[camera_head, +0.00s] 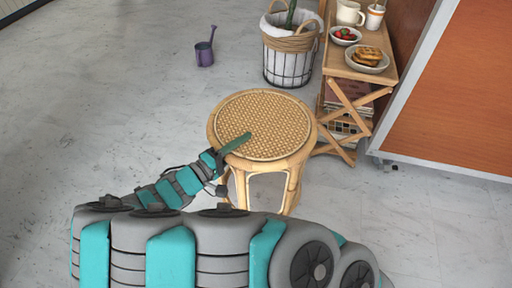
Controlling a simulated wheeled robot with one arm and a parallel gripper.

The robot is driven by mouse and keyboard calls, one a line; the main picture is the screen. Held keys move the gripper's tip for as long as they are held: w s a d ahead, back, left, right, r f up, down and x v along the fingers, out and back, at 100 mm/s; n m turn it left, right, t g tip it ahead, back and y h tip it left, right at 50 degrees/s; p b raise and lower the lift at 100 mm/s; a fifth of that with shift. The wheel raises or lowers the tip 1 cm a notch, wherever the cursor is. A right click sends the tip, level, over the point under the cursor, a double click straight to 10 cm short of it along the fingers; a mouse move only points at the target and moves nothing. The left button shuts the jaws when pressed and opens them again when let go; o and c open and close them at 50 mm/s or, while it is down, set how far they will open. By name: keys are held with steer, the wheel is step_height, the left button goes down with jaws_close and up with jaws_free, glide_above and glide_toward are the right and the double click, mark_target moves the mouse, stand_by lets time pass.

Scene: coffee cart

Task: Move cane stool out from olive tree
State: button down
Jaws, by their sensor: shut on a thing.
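The cane stool (268,118) stands upright on the floor in the middle of the head view, with a round woven seat and bamboo-like legs. My gripper (228,148) is at the near left rim of the seat and is shut on it. One green finger lies over the top of the seat; the other finger is hidden below the rim. The olive tree (291,12) shows only as a green stem at the top edge, in a white wire basket (290,62) with a woven rim, behind the stool and apart from it.
A wooden side table (345,72) with bowls, a mug and a cup stands close at the stool's right. An orange panel (455,85) is farther right. Floor at the left is clear.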

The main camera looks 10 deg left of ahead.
steer(key=a, duration=0.5)
steer(key=w+a, duration=0.1)
steer(key=a, duration=0.2)
steer(key=shift+w+a+f, duration=0.1)
steer(key=shift+a+f, duration=0.35)
steer(key=shift+a, duration=0.1)
steer(key=shift+f+b, duration=0.45)
steer(key=shift+f, duration=1.3)
steer(key=c, duration=0.6)
jaws_free()
steer(key=shift+f, duration=0.1)
glide_toward(212, 138)
step_height(212, 138, down, 6)
steer(key=a, duration=0.2)
steer(key=shift+p, duration=0.45)
steer(key=shift+w, duration=0.1)
